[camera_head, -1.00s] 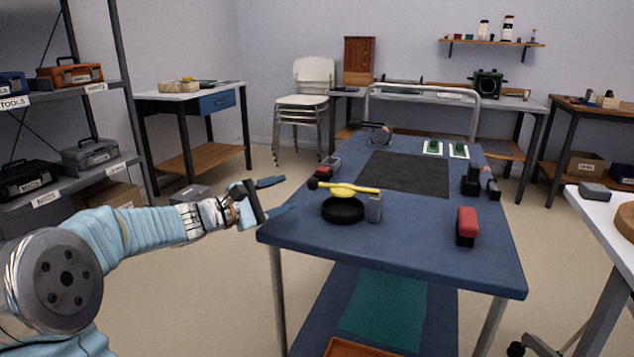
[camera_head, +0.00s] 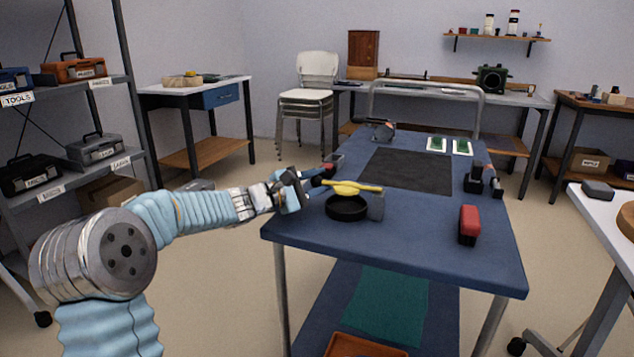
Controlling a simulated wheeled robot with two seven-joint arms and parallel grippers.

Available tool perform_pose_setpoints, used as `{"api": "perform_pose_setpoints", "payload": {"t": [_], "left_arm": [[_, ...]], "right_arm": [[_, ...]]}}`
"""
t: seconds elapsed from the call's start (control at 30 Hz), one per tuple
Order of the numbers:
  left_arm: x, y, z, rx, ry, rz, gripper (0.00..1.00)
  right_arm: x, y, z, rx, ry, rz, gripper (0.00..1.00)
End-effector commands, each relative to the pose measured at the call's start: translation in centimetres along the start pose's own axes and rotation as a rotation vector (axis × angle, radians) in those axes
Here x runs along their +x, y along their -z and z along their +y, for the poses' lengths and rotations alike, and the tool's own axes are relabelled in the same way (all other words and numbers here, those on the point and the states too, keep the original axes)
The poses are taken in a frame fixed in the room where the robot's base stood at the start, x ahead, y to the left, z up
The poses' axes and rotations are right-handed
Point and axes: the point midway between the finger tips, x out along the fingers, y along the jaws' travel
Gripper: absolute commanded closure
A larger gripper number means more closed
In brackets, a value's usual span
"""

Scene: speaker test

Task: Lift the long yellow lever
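The long yellow lever (camera_head: 352,188) lies roughly level across a black round base (camera_head: 347,208) at the near left of the blue table. Its dark knob (camera_head: 317,181) is at the left end. A grey upright block (camera_head: 376,206) stands by its right end. My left gripper (camera_head: 312,184) comes in from the left at the table's left edge, with its fingers open around or just beside the knob. Contact cannot be told, and the lower finger is hard to make out. My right gripper is not in view.
The blue table (camera_head: 420,245) also bears a red block (camera_head: 469,225), a dark mat (camera_head: 408,170), black items (camera_head: 474,180) at the right and a small red-and-grey item (camera_head: 334,162) just beyond my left gripper. The table's near middle is clear.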

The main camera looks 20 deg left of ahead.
Motion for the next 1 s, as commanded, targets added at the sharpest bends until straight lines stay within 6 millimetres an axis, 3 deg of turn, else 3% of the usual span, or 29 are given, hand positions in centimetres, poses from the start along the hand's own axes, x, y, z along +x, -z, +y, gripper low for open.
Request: {"api": "perform_pose_setpoints", "payload": {"t": [0.03, 0.2, 0.57, 1.0], "left_arm": [[0.0, 0.0, 0.0, 0.000, 0.000, 0.000, 0.74], [0.0, 0.0, 0.0, 0.000, 0.000, 0.000, 1.00], [0.0, -0.2, 0.3, 0.014, 0.007, 0.005, 1.00], [0.3, -3.3, 3.6, 0.239, 0.117, 0.083, 1.00]], "right_arm": [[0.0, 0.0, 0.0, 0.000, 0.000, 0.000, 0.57], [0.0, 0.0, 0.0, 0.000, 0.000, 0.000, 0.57], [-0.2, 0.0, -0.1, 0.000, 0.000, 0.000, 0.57], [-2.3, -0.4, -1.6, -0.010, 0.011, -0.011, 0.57]]}}
